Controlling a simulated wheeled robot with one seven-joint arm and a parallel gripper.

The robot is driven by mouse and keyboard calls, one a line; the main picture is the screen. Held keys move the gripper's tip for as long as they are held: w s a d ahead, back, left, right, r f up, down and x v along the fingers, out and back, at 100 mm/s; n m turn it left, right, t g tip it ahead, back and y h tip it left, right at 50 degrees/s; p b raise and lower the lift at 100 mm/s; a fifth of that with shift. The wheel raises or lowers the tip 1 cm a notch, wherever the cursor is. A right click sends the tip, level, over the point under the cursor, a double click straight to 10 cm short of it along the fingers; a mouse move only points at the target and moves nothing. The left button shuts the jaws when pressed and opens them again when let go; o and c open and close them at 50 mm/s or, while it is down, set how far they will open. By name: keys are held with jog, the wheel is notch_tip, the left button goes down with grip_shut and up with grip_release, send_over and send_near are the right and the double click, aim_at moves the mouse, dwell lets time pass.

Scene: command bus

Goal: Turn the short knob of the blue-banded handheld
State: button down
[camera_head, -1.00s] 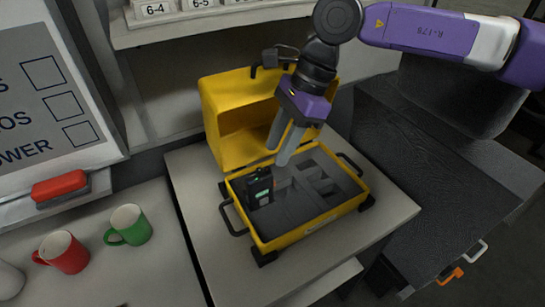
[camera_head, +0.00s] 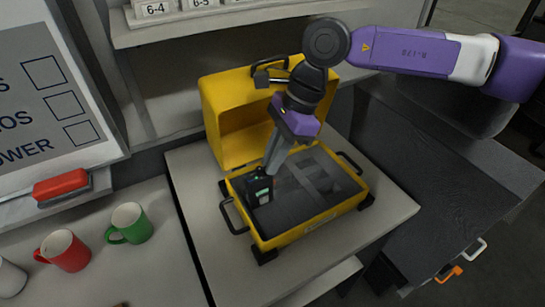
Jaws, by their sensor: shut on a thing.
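A dark handheld (camera_head: 259,188) with a small green screen stands in the left part of the open yellow case (camera_head: 305,231). Its blue band and its short knob are too small to make out. My gripper (camera_head: 270,167) reaches down from above, its grey fingers close together at the top of the handheld. The fingers appear shut on the short knob there, though the fingertips and the knob are largely hidden.
The case's yellow lid (camera_head: 238,118) stands open behind the gripper. The case sits on a pale worktop (camera_head: 205,235). A green mug (camera_head: 130,224) and a red mug (camera_head: 64,250) stand at left. A whiteboard with a red eraser (camera_head: 60,186) is beyond them.

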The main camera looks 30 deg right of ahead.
jog(key=shift+f+n+b, duration=0.1)
jog(key=shift+n+b, duration=0.2)
jog(key=shift+n, duration=0.1)
jog(key=shift+n+g, duration=0.3)
jog(key=shift+n, duration=0.1)
jog(key=c, duration=1.5)
grip_release()
jog(key=shift+o, duration=0.2)
jog(key=v, duration=0.8)
jog(key=shift+b, duration=0.45)
jog(key=shift+w, duration=0.1)
